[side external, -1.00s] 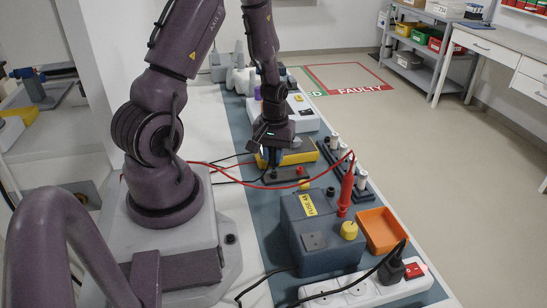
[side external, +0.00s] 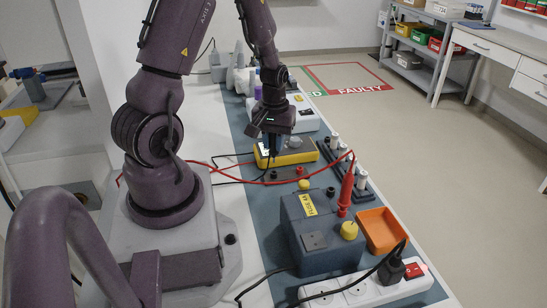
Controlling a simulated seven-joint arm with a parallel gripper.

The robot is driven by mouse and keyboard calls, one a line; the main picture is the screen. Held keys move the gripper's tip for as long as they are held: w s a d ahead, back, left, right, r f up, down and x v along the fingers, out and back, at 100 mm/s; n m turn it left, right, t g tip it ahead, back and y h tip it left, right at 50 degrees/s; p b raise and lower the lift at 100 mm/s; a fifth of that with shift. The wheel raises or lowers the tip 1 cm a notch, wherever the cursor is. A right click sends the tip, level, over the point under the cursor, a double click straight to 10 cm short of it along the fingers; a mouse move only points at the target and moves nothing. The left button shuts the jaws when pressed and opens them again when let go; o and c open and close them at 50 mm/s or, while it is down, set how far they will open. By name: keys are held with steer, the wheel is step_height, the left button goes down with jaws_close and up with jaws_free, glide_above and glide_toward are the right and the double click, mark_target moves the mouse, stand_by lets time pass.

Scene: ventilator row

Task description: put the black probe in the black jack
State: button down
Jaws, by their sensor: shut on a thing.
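My gripper (side external: 271,146) is shut on the black probe (side external: 272,158), a thin dark shape pointing down below the fingers. It is small and partly hidden by the fingers. I cannot tell the exact gap between the probe tip and the plate.
Red and black leads cross the bench left of the plate. A red probe (side external: 347,188) stands upright in the grey-blue box (side external: 318,235). An orange tray (side external: 382,230), a white power strip (side external: 370,291) and a rack of white-capped pieces (side external: 345,167) stand nearby.

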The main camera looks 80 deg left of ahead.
stand_by(0.3)
steer(key=w+d+r+m, duration=0.4)
steer(key=w+d+r, duration=0.1)
steer(key=w+d, duration=0.3)
step_height(320, 180, up, 6)
steer(key=m, duration=0.2)
glide_above(330, 194)
steer(key=shift+w+a+f, duration=0.1)
steer(key=shift+a+f, duration=0.05)
steer(key=shift+f, duration=0.9)
steer(key=shift+w+a+f, duration=0.1)
steer(key=shift+f, duration=0.95)
steer(key=shift+w+a+f, duration=0.1)
steer(key=shift+a+f, duration=0.05)
steer(key=shift+f, duration=0.9)
steer(key=shift+f, duration=0.95)
steer(key=c, duration=0.9)
jaws_free()
steer(key=shift+r, duration=0.1)
